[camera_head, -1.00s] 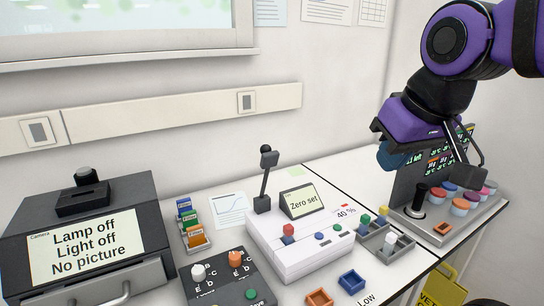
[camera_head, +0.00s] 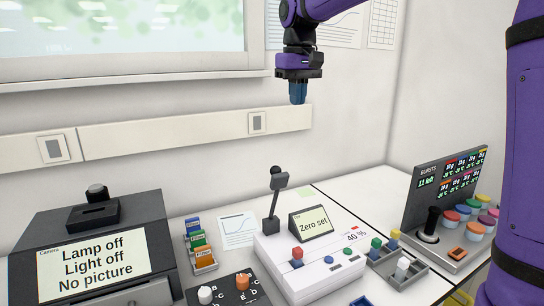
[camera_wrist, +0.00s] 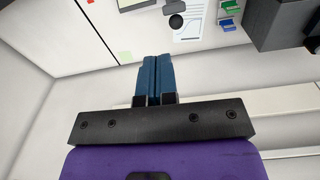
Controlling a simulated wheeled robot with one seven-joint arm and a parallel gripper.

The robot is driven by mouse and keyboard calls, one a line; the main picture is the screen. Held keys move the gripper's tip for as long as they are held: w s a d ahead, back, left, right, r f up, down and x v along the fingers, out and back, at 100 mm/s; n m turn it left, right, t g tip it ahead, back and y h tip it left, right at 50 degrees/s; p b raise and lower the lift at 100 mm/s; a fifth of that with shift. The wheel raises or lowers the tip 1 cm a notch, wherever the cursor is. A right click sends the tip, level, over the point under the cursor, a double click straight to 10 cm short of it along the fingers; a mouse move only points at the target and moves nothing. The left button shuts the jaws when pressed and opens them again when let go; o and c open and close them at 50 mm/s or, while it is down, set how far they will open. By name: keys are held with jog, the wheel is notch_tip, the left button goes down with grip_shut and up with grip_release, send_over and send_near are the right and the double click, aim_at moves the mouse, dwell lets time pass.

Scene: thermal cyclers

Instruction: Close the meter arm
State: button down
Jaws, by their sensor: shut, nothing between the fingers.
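The meter arm (camera_head: 275,200) is a dark upright lever with a black knob and a small square head. It stands raised and slightly tilted at the back left of the white meter box (camera_head: 292,277), beside the "Zero set" display (camera_head: 311,223). In the wrist view its dark head (camera_wrist: 177,21) shows at the top, past the fingers. My gripper (camera_head: 298,101) is high above and behind the meter, in front of the wall rail, with blue fingers pointing down. In the wrist view the gripper's fingers (camera_wrist: 155,58) are together and empty. Nothing touches the arm.
A dark camera box (camera_head: 95,240) stands at left, with a colored rack (camera_head: 205,258) beside it. Right of the meter are a grey tray of small blocks (camera_head: 383,263) and a dark panel with colored pots (camera_head: 448,185). The air around the arm is clear.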

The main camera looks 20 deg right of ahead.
jog(key=w+a+f+g, duration=0.1)
jog(key=w+a+f, duration=0.15)
jog(key=w, duration=0.45)
jog(key=w+a+f+g, duration=0.1)
jog(key=w+a+f, duration=0.15)
jog(key=w, duration=0.45)
jog(key=s+f, duration=0.2)
jog(key=f, duration=0.4)
jog(key=s+d+f, duration=0.1)
jog(key=s+f, duration=0.1)
jog(key=f, duration=0.5)
jog(key=shift+s+d+n, duration=0.25)
jog(key=shift+s+n, duration=0.05)
jog(key=shift+s, duration=0.1)
jog(key=shift+s, duration=0.1)
